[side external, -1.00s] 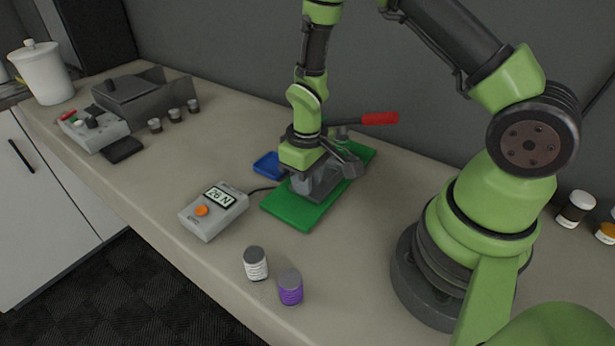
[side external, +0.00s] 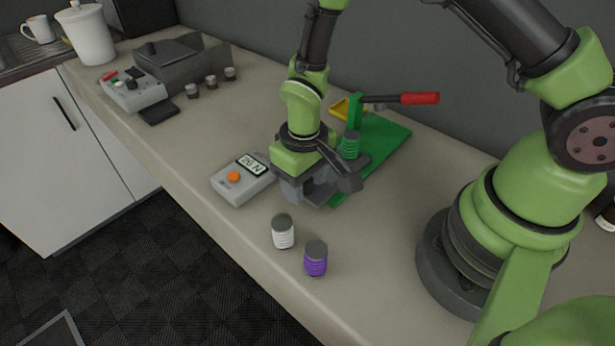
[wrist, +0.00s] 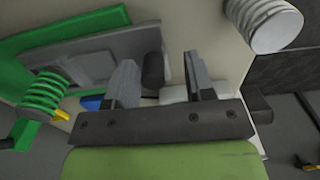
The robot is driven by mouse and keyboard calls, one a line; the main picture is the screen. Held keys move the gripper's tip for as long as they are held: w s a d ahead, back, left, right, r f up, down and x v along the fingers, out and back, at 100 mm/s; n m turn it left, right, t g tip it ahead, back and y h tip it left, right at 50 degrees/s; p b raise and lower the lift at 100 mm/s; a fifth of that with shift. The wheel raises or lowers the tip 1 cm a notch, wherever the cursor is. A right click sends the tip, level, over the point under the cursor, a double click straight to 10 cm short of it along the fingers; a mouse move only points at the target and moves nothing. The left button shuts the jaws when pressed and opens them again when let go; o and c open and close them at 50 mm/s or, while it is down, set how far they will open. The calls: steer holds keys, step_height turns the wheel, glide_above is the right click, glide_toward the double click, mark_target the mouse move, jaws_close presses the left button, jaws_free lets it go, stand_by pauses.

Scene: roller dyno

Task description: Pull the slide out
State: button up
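The green base plate (side external: 385,141) lies on the counter, with an upright green post, a green coil (side external: 350,145) and a red-handled lever (side external: 418,98) at its far side. In the wrist view a grey slide plate (wrist: 90,65) lies on the green base, partly hidden. A short dark cylinder (wrist: 153,70) shows at its near end. My gripper (side external: 316,190) is low at the plate's front end. In the wrist view my gripper (wrist: 162,76) has its fingers apart. The dark cylinder shows between them, nearer the left finger, with a gap on the right. Its contact is unclear.
A grey meter (side external: 242,180) with an orange button stands just left of my gripper. A white-labelled jar (side external: 283,232) and a purple jar (side external: 316,260) stand near the front edge. A yellow tray (side external: 345,108) is behind.

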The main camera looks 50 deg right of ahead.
step_height(320, 180, up, 10)
steer(key=shift+f, duration=0.1)
stand_by(0.6)
steer(key=s+d+r+m+t+y, duration=0.1)
steer(key=s+d+r+m+t, duration=0.2)
steer(key=r, duration=0.8)
steer(key=s+d+r+m+t+y, duration=0.1)
steer(key=s+d+r+t, duration=0.1)
steer(key=s+r+t, duration=0.2)
steer(key=s+r, duration=0.3)
steer(key=s, duration=0.3)
steer(key=shift+s+r, duration=0.2)
steer(key=shift+s, duration=0.2)
